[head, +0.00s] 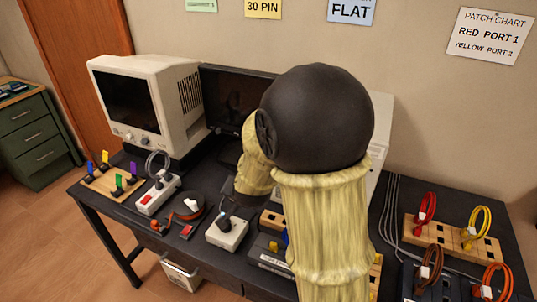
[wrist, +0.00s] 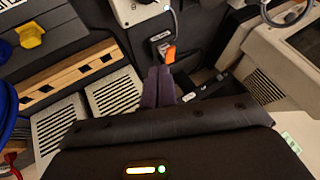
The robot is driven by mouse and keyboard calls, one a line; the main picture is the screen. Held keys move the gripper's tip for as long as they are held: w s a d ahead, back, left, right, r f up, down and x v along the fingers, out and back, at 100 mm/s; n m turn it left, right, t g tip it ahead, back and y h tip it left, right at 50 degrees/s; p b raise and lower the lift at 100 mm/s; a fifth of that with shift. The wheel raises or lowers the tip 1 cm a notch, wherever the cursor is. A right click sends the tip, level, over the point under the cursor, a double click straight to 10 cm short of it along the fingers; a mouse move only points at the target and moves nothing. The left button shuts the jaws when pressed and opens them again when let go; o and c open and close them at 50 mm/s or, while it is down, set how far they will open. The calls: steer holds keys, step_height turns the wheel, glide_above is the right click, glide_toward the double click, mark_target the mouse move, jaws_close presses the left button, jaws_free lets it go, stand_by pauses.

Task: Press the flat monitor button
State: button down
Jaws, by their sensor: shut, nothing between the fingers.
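The flat monitor (head: 225,92) has a dark, thin screen and stands at the back of the desk. It is right of the beige CRT monitor (head: 155,98), and my arm covers its right part. I cannot make out its button in either view. In the wrist view, my gripper (wrist: 158,80) shows as two dark fingers pressed together, with nothing between them. The fingertips point toward an orange switch (wrist: 168,52) on a dark block; I cannot tell whether they touch it. In the head view the fingers are hidden behind my arm.
A white power strip (head: 158,194) and a white box (head: 227,232) lie on the dark desk (head: 160,228). Wooden port blocks (head: 452,240) with coloured cables are at the right. Vented pale panels (wrist: 115,93) lie left of the fingers.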

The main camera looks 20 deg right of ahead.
steer(key=w+d+f+m+t+h+b, duration=0.1)
steer(key=w+d+m+t+h+b, duration=0.1)
steer(key=w+m+h, duration=0.4)
steer(key=w+d+f+m+t+h+b, duration=0.2)
steer(key=w+m+h, duration=0.4)
steer(key=m, duration=0.6)
steer(key=shift+w+d+f+m+t+b, duration=0.2)
steer(key=shift+w+d+m+t+b, duration=0.15)
steer(key=shift+d+b, duration=0.7)
steer(key=shift+d, duration=0.15)
steer(key=p+x, duration=0.2)
steer(key=x, duration=1.2)
